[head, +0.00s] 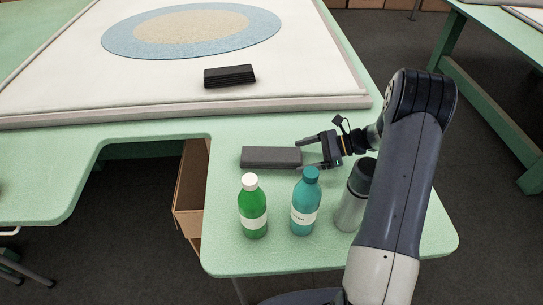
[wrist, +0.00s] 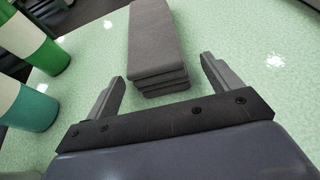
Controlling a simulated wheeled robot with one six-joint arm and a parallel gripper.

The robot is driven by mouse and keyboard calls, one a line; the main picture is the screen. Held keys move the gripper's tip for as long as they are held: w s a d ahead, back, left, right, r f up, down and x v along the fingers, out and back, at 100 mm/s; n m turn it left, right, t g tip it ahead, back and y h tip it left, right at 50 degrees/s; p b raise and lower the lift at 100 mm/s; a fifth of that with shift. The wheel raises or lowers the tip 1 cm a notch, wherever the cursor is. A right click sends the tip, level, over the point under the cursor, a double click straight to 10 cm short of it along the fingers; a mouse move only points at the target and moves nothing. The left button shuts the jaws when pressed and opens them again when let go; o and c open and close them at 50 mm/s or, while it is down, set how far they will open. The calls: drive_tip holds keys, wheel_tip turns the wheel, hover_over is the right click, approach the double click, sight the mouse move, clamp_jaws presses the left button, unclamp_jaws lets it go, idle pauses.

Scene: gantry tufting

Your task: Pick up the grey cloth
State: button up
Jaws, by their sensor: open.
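The grey cloth (head: 270,157) is a folded, flat stack lying on the green table. In the wrist view the cloth (wrist: 158,45) shows its layered short end facing my gripper. My gripper (head: 313,151) is at the right end of the cloth, with its jaws open and empty. In the wrist view the open fingers (wrist: 161,84) stand apart on either side of the line of the cloth's near end. Whether the fingertips overlap the cloth's end is hard to tell.
A green bottle (head: 253,208), a teal bottle (head: 305,205) and a grey flask (head: 351,200) stand in front of the cloth, close to my arm. A black folded stack (head: 229,76) lies on the white framed panel (head: 60,88) behind. The table's left cut-out edge is near the cloth.

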sight(295, 157)
drive_tip(key=x, duration=0.3)
drive_tip(key=shift+a, duration=0.2)
drive_tip(key=shift+w, duration=0.1)
drive_tip(key=c, duration=1.1)
